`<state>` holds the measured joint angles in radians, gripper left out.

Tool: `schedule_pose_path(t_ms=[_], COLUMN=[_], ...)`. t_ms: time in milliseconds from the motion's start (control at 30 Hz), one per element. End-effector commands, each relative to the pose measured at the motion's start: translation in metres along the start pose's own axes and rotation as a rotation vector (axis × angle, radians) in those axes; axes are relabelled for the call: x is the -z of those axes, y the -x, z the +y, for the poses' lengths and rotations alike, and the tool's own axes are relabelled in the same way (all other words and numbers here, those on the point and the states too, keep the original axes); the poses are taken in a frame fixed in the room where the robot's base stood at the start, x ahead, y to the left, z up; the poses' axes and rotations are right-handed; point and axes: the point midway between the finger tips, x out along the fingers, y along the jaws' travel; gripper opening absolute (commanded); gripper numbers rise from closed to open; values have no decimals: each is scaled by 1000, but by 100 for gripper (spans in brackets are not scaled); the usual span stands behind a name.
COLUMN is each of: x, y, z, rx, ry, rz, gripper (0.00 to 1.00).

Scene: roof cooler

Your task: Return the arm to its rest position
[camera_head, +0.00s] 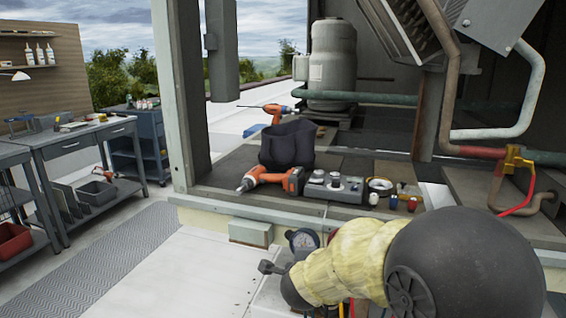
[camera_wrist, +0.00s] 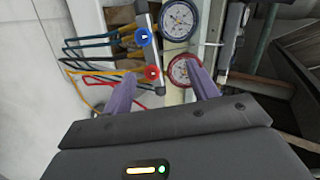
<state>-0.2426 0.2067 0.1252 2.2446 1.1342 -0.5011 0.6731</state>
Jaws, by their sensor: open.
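In the wrist view my gripper (camera_wrist: 163,86) shows two purple fingers spread apart, with nothing held between them. Below or beyond the fingers is a gauge manifold with a blue-rimmed gauge (camera_wrist: 179,20), a red-rimmed gauge (camera_wrist: 185,71), a blue knob (camera_wrist: 143,37) and a red knob (camera_wrist: 152,73). I cannot tell whether the fingers touch it. In the head view my arm, with a yellowish sleeve (camera_head: 345,262) and a large dark joint (camera_head: 465,260), reaches in from the lower right. It hides part of the gauge area (camera_head: 302,240); the fingers are not clear there.
A roof platform holds an orange drill (camera_head: 262,180), a dark bag (camera_head: 287,145), a grey device (camera_head: 334,187) and small bottles. Pipes (camera_head: 520,180) stand at right, a post (camera_head: 183,90) at left. Hoses (camera_wrist: 95,60) lie left of the manifold. The floor (camera_head: 150,270) at lower left is clear.

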Motion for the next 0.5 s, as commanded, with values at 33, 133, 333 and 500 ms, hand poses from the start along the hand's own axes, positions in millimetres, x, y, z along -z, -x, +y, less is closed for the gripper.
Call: schedule_pose_path(t_ms=[33, 133, 333, 500], x=[4, 8, 26, 51], y=[3, 9, 30, 55], z=[6, 24, 76, 124], rx=[-16, -56, -168, -280], ry=[103, 324, 766, 1092], rz=[-41, -130, -309, -455], gripper=[59, 59, 59, 59])
